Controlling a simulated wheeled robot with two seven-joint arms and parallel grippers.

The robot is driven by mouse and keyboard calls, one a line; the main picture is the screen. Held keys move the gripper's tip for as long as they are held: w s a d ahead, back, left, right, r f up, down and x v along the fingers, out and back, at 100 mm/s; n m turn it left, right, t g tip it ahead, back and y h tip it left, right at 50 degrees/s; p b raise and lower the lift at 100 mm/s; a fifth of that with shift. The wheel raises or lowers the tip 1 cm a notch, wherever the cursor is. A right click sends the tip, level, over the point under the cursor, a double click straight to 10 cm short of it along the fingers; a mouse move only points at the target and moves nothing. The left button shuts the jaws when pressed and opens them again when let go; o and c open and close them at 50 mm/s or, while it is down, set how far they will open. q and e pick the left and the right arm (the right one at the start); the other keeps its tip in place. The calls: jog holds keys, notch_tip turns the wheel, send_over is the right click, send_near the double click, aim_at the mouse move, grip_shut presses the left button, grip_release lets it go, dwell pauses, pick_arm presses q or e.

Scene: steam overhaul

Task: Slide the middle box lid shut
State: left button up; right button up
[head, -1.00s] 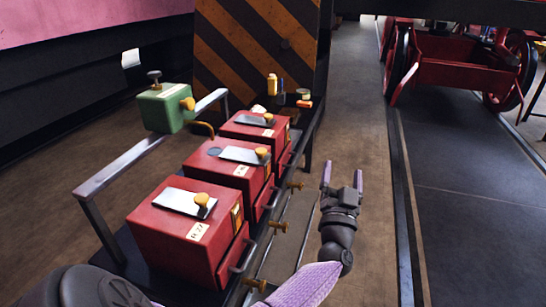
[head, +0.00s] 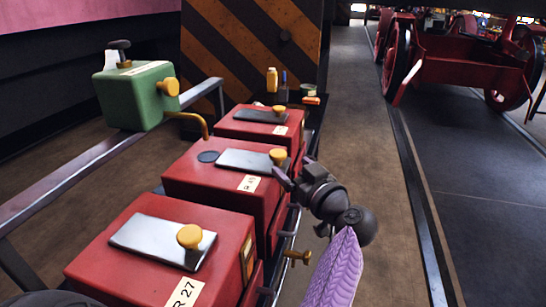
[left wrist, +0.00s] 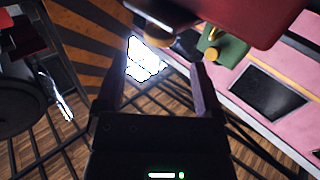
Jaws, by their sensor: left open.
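The middle red box (head: 232,182) stands between a nearer and a farther red box. Its silver lid (head: 247,160) lies on top, with a dark round opening (head: 208,156) uncovered to its left. The lid's yellow knob (head: 278,156) is at the lid's right end. My left gripper (head: 291,172) is open and empty, just right of the middle box near the knob; I cannot tell whether it touches the box. In the left wrist view my open fingers (left wrist: 157,82) have nothing between them, and a red box (left wrist: 235,18) shows above. My right gripper is out of sight.
The near red box (head: 150,265) and the far red box (head: 250,128) have similar lids and knobs. A green box (head: 135,95) stands by a metal rail (head: 95,170) at left. Brass fittings (head: 298,257) stick out at right. The floor aisle (head: 370,150) is clear.

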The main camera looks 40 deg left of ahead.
aim_at(281, 155)
pick_arm(q)
jog(key=x, duration=0.2)
jog(key=b+x, duration=0.2)
jog(key=x, duration=0.1)
jog(key=shift+w+a+f, duration=0.1)
jog(key=shift+a+f, duration=0.15)
jog(key=shift+a, duration=0.1)
jog(key=shift+w+a+r+b, duration=0.2)
jog(key=shift+a+b, duration=0.15)
jog(key=shift+a, duration=0.2)
jog(key=c, duration=1.1)
grip_shut()
